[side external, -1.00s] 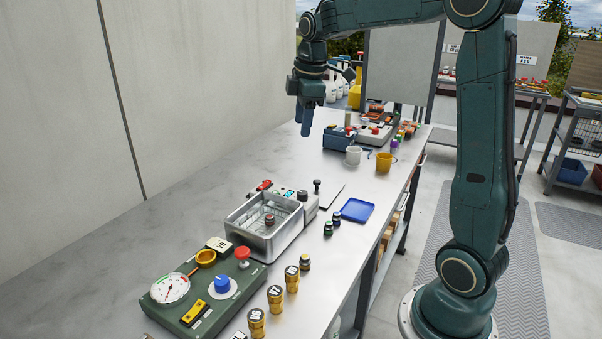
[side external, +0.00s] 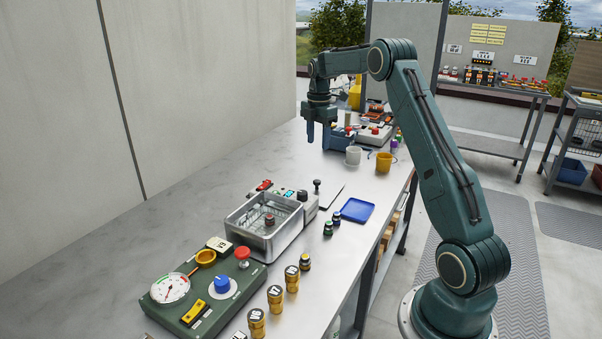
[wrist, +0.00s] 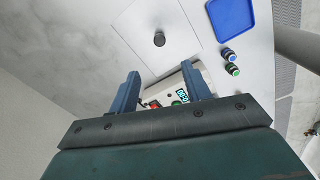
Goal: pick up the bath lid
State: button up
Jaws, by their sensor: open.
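The bath lid (side external: 330,196) is a flat grey plate with a short black knob, lying on the bench behind the metal bath (side external: 262,228). In the wrist view the lid (wrist: 140,28) fills the upper middle, with its dark round knob standing up from it. My gripper (side external: 318,138) is open and empty, fingers pointing down, above the bench and farther back than the lid. In the wrist view my gripper (wrist: 160,72) has its two blue fingers apart, and the knob appears beyond the gap between them. The bath is open at the top and holds a small dark-knobbed item.
A blue tray (side external: 357,210) lies right of the lid, with small capped vials (side external: 328,229) nearby. White and yellow cups (side external: 384,162) and a blue box stand near my gripper. A green gauge panel (side external: 205,290) is in front. The bench's left side is clear.

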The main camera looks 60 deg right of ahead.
send_over(317, 180)
jog(key=shift+a+f, duration=0.15)
jog(key=shift+f, duration=4.2)
jog(key=shift+f, duration=0.1)
jog(key=shift+f, duration=2.5)
jog(key=shift+c, duration=0.2)
jog(key=shift+r, duration=0.1)
grip_shut()
